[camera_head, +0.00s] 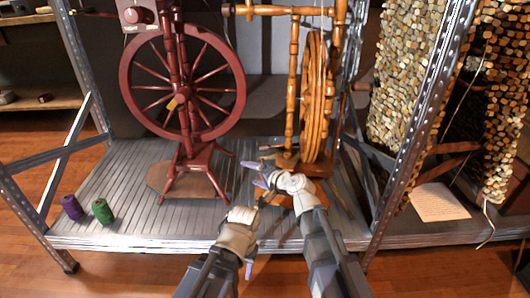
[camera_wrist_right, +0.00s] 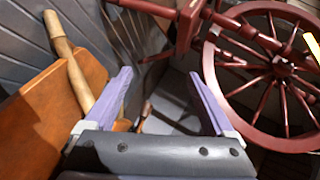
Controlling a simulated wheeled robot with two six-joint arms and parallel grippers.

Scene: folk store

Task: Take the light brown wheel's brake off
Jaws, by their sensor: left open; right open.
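The light brown spinning wheel (camera_head: 314,95) stands upright on the shelf, right of the dark red one. I cannot make out its brake. My right gripper (camera_head: 250,175) is open at the foot of the light brown wheel, on its left side. In the right wrist view its two purple fingers (camera_wrist_right: 160,75) are spread apart, with no object clearly held. An orange-brown board (camera_wrist_right: 45,115) and a pale wooden rod (camera_wrist_right: 68,62) lie left of the fingers there. My left gripper (camera_head: 256,232) is open at the shelf's front edge, below the right one, apart from the wheel.
The dark red wheel (camera_head: 182,130) stands close on the left, with a small yellow piece on it; it also shows in the wrist view (camera_wrist_right: 210,75). Purple (camera_head: 72,207) and green (camera_head: 103,211) spools stand at left. Metal posts (camera_head: 420,115) frame the shelf. Bare shelf (camera_head: 150,222) lies front left.

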